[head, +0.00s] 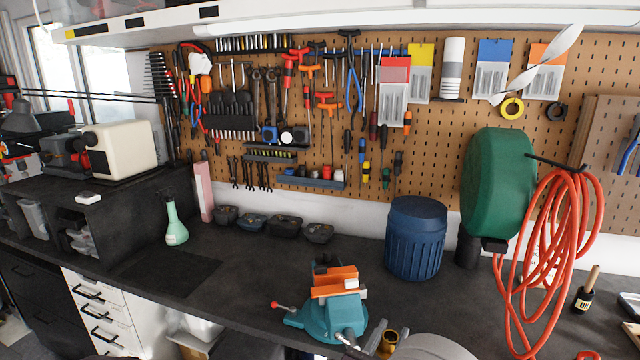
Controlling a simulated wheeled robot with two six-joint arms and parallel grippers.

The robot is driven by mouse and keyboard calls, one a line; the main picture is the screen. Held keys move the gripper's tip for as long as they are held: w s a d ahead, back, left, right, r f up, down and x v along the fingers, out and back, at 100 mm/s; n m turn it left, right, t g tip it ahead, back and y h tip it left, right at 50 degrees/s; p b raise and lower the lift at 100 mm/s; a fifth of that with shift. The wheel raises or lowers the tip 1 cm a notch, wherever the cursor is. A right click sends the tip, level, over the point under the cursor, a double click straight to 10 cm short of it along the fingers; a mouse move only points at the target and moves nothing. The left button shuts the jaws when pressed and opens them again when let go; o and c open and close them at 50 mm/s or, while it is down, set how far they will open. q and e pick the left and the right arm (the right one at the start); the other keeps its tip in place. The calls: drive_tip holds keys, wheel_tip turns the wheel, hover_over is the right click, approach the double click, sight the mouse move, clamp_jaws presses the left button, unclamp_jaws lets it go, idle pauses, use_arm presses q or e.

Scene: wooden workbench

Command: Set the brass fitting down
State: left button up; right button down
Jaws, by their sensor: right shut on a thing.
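The brass fitting (389,341) is a small gold-coloured piece at the bottom edge, just right of the teal vise. My right gripper (383,340) is shut on it, and the fitting shows between the fingers. The gripper is partly cut off by the frame's lower edge, with my pale rounded arm link to its right. I cannot tell whether the fitting touches the bench (250,270). My left gripper is not in view.
A teal vise with orange jaws (335,290) stands close on the left. The bench left of the vise is largely clear.

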drive_tip(key=s+d+f+m+g+h, duration=0.2)
drive_tip(key=f, duration=0.8)
drive_tip(key=s+d+f+m+g+h, duration=0.2)
drive_tip(key=s+f+h, duration=0.1)
drive_tip(key=f, duration=0.8)
drive_tip(key=shift+s+d+f, duration=0.2)
drive_tip(key=shift+d, duration=0.1)
